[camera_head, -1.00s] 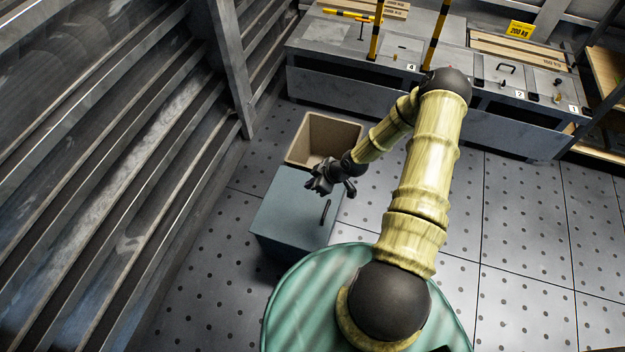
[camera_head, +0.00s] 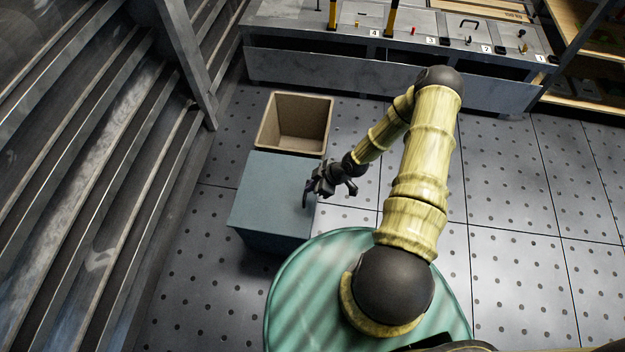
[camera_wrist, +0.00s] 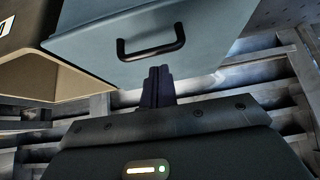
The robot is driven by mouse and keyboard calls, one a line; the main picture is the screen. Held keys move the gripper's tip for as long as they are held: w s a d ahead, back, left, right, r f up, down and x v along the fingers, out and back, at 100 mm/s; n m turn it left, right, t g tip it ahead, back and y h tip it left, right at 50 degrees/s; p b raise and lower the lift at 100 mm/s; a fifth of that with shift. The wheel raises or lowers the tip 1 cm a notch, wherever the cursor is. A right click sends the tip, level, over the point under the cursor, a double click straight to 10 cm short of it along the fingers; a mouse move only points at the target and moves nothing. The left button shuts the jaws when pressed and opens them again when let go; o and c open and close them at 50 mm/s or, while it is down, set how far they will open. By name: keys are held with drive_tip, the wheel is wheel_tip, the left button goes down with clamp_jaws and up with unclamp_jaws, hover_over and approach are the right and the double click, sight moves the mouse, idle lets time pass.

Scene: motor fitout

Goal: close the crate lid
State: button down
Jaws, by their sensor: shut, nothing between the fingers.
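The crate (camera_head: 263,128) is a beige open-topped box on the floor, left of my arm, with its empty inside showing. Against its near side is a blue-grey box-like part (camera_head: 270,185), seemingly the lid, with a flat top and a black bar handle (camera_head: 305,196) near its right edge. In the wrist view the handle (camera_wrist: 152,52) stands out from the blue-grey face (camera_wrist: 210,35), and the beige crate (camera_wrist: 40,75) is at left. My gripper (camera_wrist: 157,72) is shut and empty, its fingertips close to the handle's bar. I cannot tell whether they touch it.
A green round drum-like surface (camera_head: 300,310) lies below my arm. Metal slats (camera_head: 90,190) line the left side. A grey bench (camera_head: 350,75) with numbered places stands at the back. The dotted floor (camera_head: 520,210) at right is clear.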

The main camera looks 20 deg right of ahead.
sight(315, 199)
drive_tip(key=shift+s+d+f+b, duration=0.15)
drive_tip(key=shift+f+b, duration=0.2)
drive_tip(key=shift+f, duration=0.4)
drive_tip(key=shift+d+f+b, duration=0.2)
drive_tip(key=shift+f+b, duration=0.1)
drive_tip(key=shift+f, duration=0.45)
drive_tip(key=shift+s+d+f+b, duration=0.15)
drive_tip(key=shift+f+b, duration=0.2)
drive_tip(key=shift+f, duration=0.4)
drive_tip(key=shift+r, duration=0.15)
drive_tip(key=r+p, duration=0.3)
drive_tip(key=shift+d+r, duration=0.3)
drive_tip(key=shift+r, duration=0.1)
drive_tip(key=s+d, duration=0.4)
drive_tip(key=d, duration=0.5)
drive_tip(key=shift+s+d+r, duration=0.15)
drive_tip(key=shift+r, duration=0.05)
